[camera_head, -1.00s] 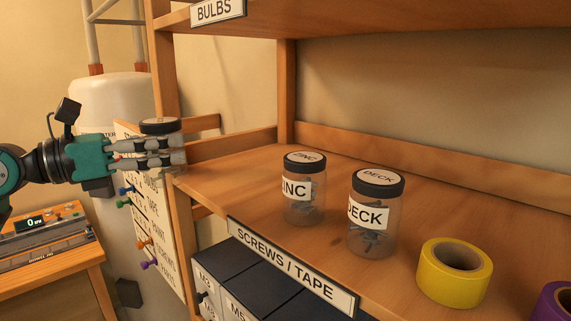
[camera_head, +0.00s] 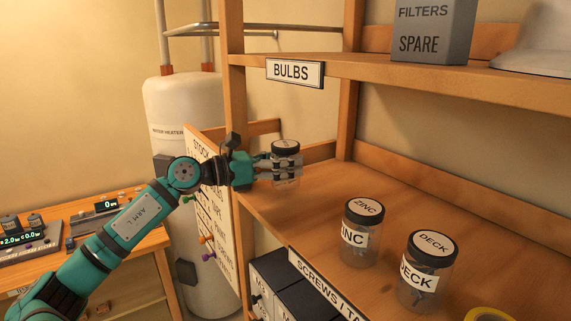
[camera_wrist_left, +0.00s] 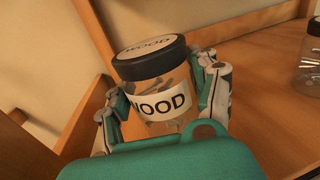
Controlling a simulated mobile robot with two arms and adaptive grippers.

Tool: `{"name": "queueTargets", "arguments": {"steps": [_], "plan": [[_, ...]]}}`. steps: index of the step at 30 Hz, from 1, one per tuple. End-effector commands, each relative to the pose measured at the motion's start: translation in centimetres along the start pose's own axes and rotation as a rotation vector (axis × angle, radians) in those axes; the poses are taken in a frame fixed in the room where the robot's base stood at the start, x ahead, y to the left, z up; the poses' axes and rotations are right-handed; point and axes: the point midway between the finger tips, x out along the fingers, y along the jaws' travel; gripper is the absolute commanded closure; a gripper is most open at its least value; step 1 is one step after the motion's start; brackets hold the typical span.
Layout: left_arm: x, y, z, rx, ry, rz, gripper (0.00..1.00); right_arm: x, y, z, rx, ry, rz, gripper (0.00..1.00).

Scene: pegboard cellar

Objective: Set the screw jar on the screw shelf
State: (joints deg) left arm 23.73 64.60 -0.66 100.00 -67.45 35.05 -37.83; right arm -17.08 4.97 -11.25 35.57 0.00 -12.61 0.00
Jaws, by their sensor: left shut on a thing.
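My left gripper (camera_head: 287,168) is shut on a clear jar with a black lid (camera_head: 285,147), near the left end of the shelf labelled SCREWS / TAPE (camera_head: 300,215). In the left wrist view this jar (camera_wrist_left: 158,100) is labelled WOOD, holds screws and sits upright between the fingers. I cannot tell whether its base touches the shelf. Two similar jars stand on that shelf: ZINC (camera_head: 361,232) and, to its right, DECK (camera_head: 427,272). My right gripper is not in view.
A wooden post (camera_head: 233,120) rises at the shelf's left front, close to my left gripper. The BULBS shelf (camera_head: 440,78) is above, carrying a grey FILTERS box (camera_head: 432,30). Yellow tape (camera_head: 490,314) lies at the lower right. Bare shelf lies between the held jar and ZINC.

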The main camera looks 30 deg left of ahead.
Motion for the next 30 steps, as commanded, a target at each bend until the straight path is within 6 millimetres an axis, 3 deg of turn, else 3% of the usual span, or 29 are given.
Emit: {"name": "queueTargets", "arguments": {"steps": [9,20,21,26,30], "plan": [[0.1,0.0,-3.2,-0.003,-0.001,0.001,0.87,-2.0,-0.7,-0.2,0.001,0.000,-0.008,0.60],[0.0,0.0,-3.9,0.001,-0.001,0.002,0.87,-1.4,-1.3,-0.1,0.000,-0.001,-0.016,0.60],[0.0,0.0,-3.8,0.000,0.001,0.001,0.34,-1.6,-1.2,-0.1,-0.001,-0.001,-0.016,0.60],[0.0,0.0,-3.8,-0.001,0.002,0.001,0.15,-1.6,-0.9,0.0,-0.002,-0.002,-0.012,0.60],[0.0,0.0,-3.8,-0.001,0.002,0.001,0.15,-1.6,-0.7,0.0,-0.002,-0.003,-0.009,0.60]]}}
